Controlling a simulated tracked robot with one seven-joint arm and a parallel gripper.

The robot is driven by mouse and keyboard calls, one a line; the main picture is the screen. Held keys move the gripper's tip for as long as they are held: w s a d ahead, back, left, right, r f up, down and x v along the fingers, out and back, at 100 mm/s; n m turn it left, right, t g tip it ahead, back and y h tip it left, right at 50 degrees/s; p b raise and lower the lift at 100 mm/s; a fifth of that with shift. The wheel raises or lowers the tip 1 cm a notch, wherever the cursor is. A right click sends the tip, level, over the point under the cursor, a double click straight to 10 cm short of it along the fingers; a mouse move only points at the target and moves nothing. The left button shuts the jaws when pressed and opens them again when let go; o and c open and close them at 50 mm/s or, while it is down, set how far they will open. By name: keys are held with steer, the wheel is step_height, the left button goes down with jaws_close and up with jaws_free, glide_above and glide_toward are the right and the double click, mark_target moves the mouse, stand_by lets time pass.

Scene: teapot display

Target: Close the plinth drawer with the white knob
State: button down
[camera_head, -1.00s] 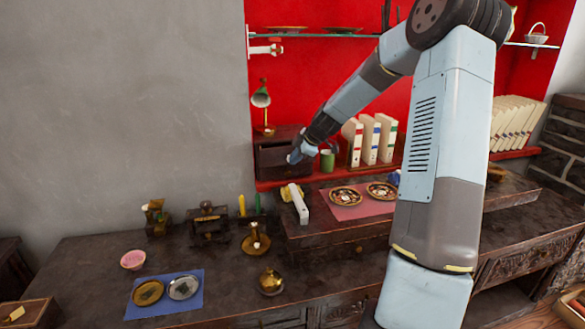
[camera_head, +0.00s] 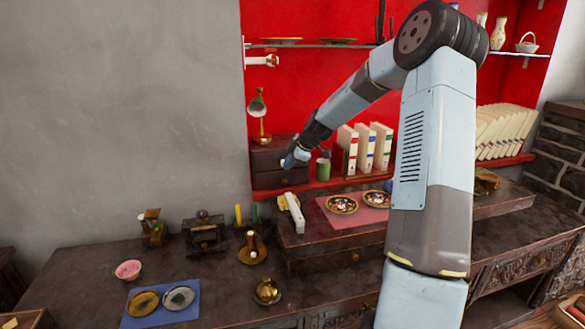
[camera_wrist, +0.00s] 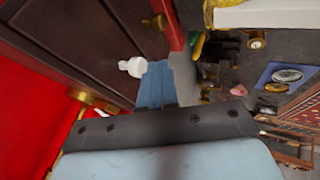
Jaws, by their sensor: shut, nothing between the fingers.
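The plinth (camera_head: 264,160) is a dark brown box on the red shelf, with a lamp standing on it. It has stacked drawer fronts. The white knob (camera_wrist: 132,66) shows in the wrist view on one dark drawer front (camera_wrist: 100,40). My gripper (camera_head: 288,160) is at the plinth's front right, its fingers shut and empty. In the wrist view the blue fingers (camera_wrist: 156,84) are right beside the white knob; I cannot tell whether they touch it or the front. How far the drawer sticks out is unclear, as my gripper partly covers the plinth.
A green cup (camera_head: 323,168) and white binders (camera_head: 365,148) stand just right of my gripper. The green and brass lamp (camera_head: 258,112) rises above the plinth. Below are a white box (camera_head: 295,213), brass pieces and plates on the dark table.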

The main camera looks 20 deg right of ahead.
steer(key=s+f+v, duration=0.1)
steer(key=s+v, duration=0.1)
steer(key=v, duration=0.9)
steer(key=s+a+r+m+g+h, duration=0.1)
steer(key=s+a+r+m, duration=0.1)
steer(key=s+a, duration=0.3)
steer(key=s+a+r+m+h, duration=0.2)
steer(key=s+m, duration=0.1)
steer(key=s, duration=0.5)
steer(key=s+a+r+m+g+h, duration=0.1)
steer(key=s+a+r+m, duration=0.1)
steer(key=s+a+r, duration=0.3)
steer(key=s+d+m+t, duration=0.1)
steer(key=s+m, duration=0.8)
steer(key=s, duration=1.3)
steer(key=shift+s+d, duration=0.2)
steer(key=shift+s, duration=0.05)
steer(key=shift+r, duration=0.15)
